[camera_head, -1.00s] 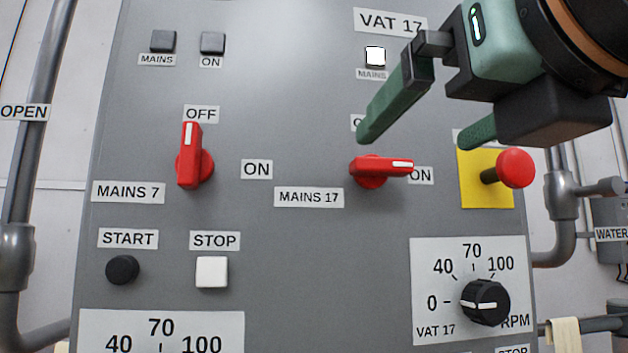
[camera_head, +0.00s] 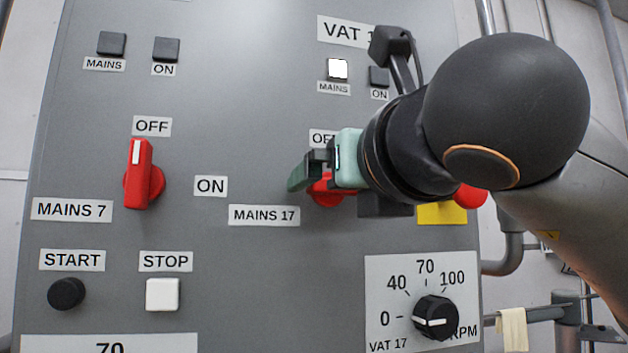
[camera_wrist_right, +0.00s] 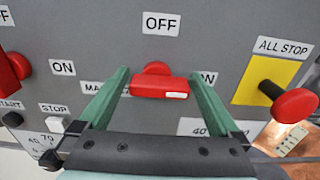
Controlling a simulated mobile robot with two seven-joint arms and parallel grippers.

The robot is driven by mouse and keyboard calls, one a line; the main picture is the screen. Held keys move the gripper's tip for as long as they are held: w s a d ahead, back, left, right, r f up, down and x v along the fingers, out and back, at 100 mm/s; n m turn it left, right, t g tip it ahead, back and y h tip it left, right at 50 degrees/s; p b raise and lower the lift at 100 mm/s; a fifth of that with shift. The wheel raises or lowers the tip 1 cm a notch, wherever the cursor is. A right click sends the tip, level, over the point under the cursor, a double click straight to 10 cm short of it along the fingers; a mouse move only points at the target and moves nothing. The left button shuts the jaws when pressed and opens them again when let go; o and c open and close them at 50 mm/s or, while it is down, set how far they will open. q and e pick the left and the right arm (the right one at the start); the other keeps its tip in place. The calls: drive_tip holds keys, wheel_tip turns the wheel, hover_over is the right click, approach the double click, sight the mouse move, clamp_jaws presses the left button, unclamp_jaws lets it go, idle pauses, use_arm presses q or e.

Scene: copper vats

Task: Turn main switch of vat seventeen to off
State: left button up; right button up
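The red MAINS 17 switch (camera_head: 327,193) is partly hidden behind my right gripper in the head view. In the right wrist view the switch (camera_wrist_right: 160,86) lies level, its white mark to the right at the ON label (camera_wrist_right: 205,78). The OFF label (camera_wrist_right: 161,24) is above it. My right gripper (camera_head: 305,182) is at the switch. In the wrist view its two green fingers (camera_wrist_right: 160,88) are apart, one on each side of the handle, with a gap showing to the left and a narrower one to the right. My left gripper is not in view.
The red MAINS 7 switch (camera_head: 141,175) points up to OFF on the left. The red ALL STOP button (camera_wrist_right: 295,106) on its yellow plate stands out close to the right finger. The black RPM knob (camera_head: 436,317) is below. The lit MAINS lamp (camera_head: 338,69) is above.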

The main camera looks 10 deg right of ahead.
drive_tip(key=c, duration=1.1)
drive_tip(key=n+b, duration=0.1)
drive_tip(key=n, duration=0.2)
drive_tip(key=n+b, duration=0.1)
drive_tip(key=n, duration=0.3)
drive_tip(key=shift+a+r, duration=0.1)
drive_tip(key=shift+a, duration=0.1)
drive_tip(key=n, duration=0.5)
drive_tip(key=shift+a+n, duration=0.1)
drive_tip(key=shift+n, duration=0.3)
drive_tip(key=shift+a+n+p, duration=0.15)
drive_tip(key=shift+n+p, duration=0.15)
drive_tip(key=shift+n, duration=2.3)
drive_tip(key=o, duration=1.2)
drive_tip(key=shift+s, duration=0.1)
